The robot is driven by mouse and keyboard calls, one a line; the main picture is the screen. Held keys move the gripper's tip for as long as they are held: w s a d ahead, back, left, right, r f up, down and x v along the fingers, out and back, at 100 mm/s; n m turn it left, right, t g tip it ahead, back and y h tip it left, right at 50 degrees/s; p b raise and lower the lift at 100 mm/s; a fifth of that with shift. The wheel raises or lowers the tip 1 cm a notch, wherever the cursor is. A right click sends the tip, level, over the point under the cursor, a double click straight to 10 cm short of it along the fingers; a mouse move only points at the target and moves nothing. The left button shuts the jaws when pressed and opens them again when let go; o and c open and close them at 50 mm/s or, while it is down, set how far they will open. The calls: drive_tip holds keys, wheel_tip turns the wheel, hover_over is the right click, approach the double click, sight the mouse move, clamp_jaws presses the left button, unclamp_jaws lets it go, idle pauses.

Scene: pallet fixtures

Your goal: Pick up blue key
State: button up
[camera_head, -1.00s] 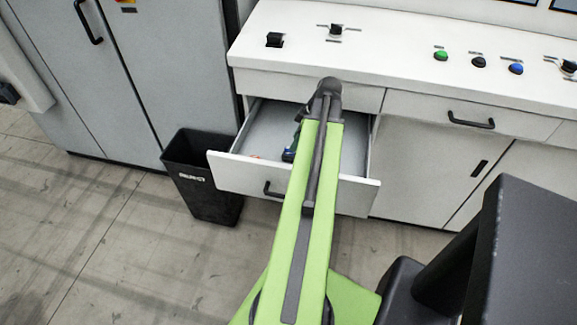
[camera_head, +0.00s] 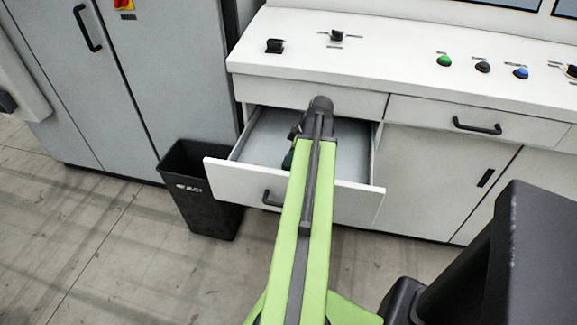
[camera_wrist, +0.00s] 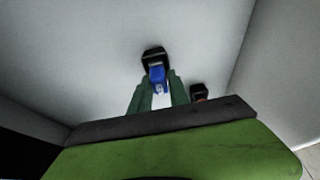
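The blue key (camera_wrist: 157,74), with a black end, shows in the wrist view at the drawer's pale floor. My gripper (camera_wrist: 158,88) has its two green fingers on either side of the key, and they look apart; contact with the key is not clear. In the head view my gripper (camera_head: 291,157) reaches down inside the open drawer (camera_head: 225,181), mostly behind my green arm. The key is hidden there.
A second, black and red key (camera_wrist: 198,93) lies right of the blue one in the wrist view. The drawer's walls stand close around my gripper. A black bin (camera_head: 205,200) stands left of the drawer. The console top (camera_head: 400,75) with knobs and buttons is above.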

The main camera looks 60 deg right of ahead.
clamp_jaws()
wheel_tip(320, 180, up, 10)
drive_tip(key=p, duration=1)
